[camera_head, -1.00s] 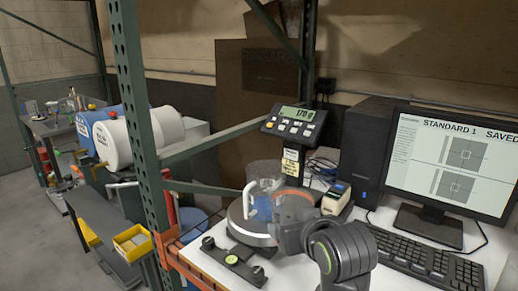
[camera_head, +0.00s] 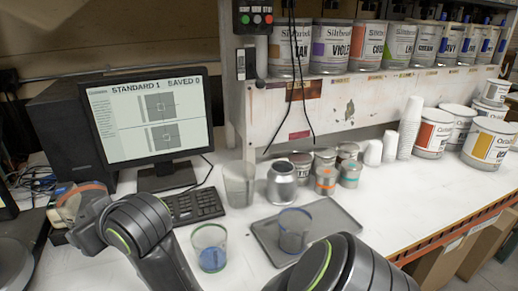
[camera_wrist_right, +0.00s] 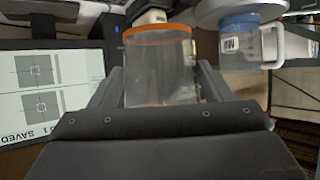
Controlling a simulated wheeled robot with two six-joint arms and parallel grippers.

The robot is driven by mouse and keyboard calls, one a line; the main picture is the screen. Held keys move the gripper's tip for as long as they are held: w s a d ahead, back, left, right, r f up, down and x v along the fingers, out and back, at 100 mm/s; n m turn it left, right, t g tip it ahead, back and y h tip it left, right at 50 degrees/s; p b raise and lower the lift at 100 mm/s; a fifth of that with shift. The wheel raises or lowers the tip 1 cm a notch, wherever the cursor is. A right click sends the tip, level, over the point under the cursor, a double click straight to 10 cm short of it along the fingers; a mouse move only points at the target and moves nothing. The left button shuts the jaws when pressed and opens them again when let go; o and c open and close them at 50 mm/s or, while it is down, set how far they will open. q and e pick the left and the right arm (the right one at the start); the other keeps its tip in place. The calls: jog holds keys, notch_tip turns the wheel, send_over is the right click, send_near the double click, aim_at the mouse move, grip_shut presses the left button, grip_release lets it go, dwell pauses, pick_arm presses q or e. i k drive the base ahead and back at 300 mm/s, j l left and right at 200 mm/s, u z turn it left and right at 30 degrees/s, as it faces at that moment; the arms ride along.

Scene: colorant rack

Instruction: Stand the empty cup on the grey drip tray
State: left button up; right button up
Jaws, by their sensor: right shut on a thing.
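My right gripper is shut on a clear cup with an orange rim, which looks empty in the right wrist view (camera_wrist_right: 160,70); the fingers stand on both sides of it. In the head view this cup (camera_head: 78,196) is at the left, partly hidden by the gripper (camera_head: 85,225), left of the keyboard. The grey drip tray (camera_head: 335,213) lies on the white counter to the right, well apart from it. A clear blue-rimmed cup (camera_head: 294,230) stands on the tray's left part. My left gripper is not in view.
A green-rimmed cup with blue liquid (camera_head: 210,250) stands left of the tray. A translucent beaker (camera_head: 238,185), a metal can (camera_head: 281,184) and small tins (camera_head: 325,175) stand behind. The monitor (camera_head: 148,120) and keyboard (camera_head: 195,205) are nearby. The tray's right part is bare.

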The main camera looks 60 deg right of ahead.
aim_at(326, 221)
jog(key=l+z, duration=0.1)
jog(key=z, duration=0.85)
jog(key=i+l+z, duration=0.1)
jog(key=z, duration=0.4)
jog(key=l+z, duration=0.1)
jog(key=z, duration=0.35)
